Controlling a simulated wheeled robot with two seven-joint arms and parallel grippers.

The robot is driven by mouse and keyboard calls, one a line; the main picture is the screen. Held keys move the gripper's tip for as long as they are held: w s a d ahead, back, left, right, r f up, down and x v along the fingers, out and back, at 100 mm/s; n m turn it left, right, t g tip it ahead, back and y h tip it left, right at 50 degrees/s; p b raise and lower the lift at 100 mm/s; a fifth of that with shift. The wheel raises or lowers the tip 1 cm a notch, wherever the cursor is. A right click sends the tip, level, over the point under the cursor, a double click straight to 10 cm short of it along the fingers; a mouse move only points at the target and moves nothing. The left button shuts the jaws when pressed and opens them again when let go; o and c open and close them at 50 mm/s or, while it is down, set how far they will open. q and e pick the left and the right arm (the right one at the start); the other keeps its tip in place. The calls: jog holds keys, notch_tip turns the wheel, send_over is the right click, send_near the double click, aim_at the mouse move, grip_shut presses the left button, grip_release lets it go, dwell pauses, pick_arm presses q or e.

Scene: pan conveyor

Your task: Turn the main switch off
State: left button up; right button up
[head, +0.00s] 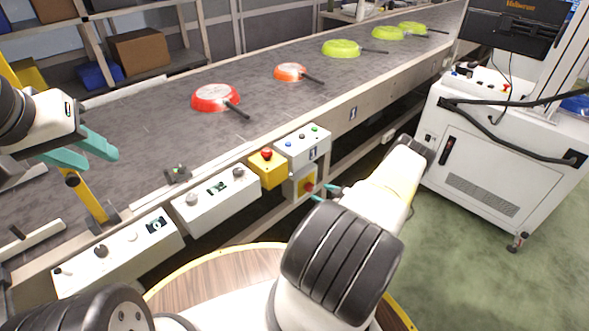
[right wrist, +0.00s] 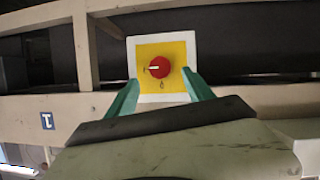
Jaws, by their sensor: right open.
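The main switch is a red rotary knob (right wrist: 159,67) on a yellow plate with a white surround, on the side of the conveyor. A pale mark on the knob points left in the right wrist view, toward a small dark label; another label sits below the knob. In the head view the switch (head: 308,187) is below the control boxes. My right gripper (head: 326,193) is open just in front of it. In the right wrist view its teal fingers (right wrist: 160,92) stand on either side below the knob, not visibly touching it. My left gripper (head: 101,158) is open and empty above the conveyor's near edge.
A yellow box with a red button (head: 267,155) and a white button box (head: 302,147) sit above the switch. Red and green pans lie on the conveyor belt (head: 190,130). A white wheeled cabinet (head: 490,150) stands right. Green floor lies open in front of it.

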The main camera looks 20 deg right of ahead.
aim_at(311, 189)
jog(key=x, duration=0.6)
jog(key=shift+w+a+f, duration=0.1)
jog(key=shift+w, duration=0.2)
grip_shut()
